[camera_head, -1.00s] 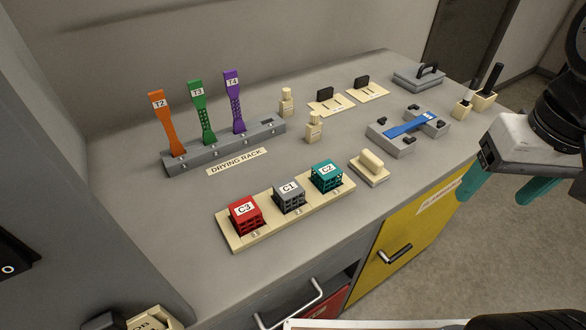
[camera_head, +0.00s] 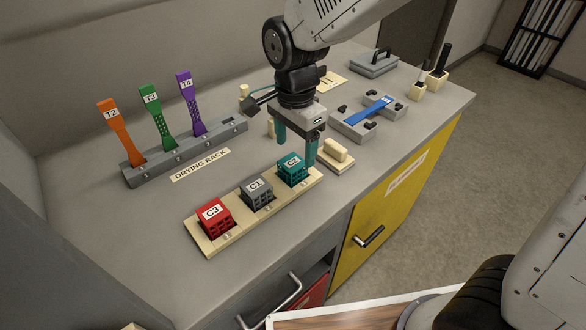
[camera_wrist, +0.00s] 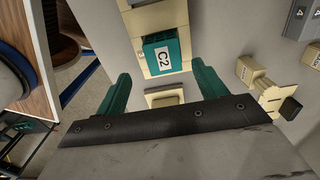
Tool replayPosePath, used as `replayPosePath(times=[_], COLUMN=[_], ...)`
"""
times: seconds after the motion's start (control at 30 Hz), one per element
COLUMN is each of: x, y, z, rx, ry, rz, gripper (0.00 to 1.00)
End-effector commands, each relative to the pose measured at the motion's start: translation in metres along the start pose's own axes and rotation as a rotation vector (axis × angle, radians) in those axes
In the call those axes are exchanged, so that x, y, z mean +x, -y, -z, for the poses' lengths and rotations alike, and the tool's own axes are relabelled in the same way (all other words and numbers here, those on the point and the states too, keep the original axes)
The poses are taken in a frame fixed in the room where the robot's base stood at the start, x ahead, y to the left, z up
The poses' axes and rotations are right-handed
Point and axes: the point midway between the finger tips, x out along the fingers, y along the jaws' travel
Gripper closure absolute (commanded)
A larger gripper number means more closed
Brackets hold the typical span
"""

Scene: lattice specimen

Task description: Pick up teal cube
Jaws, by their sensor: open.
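The teal cube (camera_head: 292,168), labelled C2, sits in the right-hand slot of the beige cube tray (camera_head: 206,245). It also shows in the wrist view (camera_wrist: 162,54), beyond my fingertips and between their lines. My gripper (camera_head: 297,152) is open and empty, pointing down above and just behind the teal cube, with its teal fingers apart. In the wrist view the two fingers (camera_wrist: 160,72) stand either side of the cube's width. I cannot tell the exact height of the fingertips over the cube.
The grey cube C1 (camera_head: 257,192) and red cube C3 (camera_head: 213,215) share the tray. A beige block on a plate (camera_head: 337,152) stands close on the right. The drying rack (camera_head: 200,150) with three upright specimens is behind left. A grey fixture (camera_head: 352,128) holds a blue specimen.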

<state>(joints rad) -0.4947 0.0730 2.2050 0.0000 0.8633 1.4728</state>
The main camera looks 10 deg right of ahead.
Motion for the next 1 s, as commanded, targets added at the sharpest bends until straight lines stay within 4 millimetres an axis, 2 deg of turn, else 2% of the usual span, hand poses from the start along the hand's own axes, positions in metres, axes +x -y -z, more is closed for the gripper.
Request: replayPosePath(times=[0.4,0.7,0.73,0.8,0.9,1.0], x=[0.055,0.060,0.060,0.060,0.060,0.060], y=[0.005,0.006,0.006,0.006,0.006,0.006], z=[-0.002,-0.002,-0.002,-0.002,-0.002,-0.002], rx=[0.000,-0.001,-0.001,-0.001,-0.001,-0.001], ry=[0.000,0.000,0.000,0.000,0.000,0.000], rz=[-0.003,0.000,0.000,0.000,0.000,0.000], gripper=[0.29,0.29,0.35,0.54,0.77,0.77])
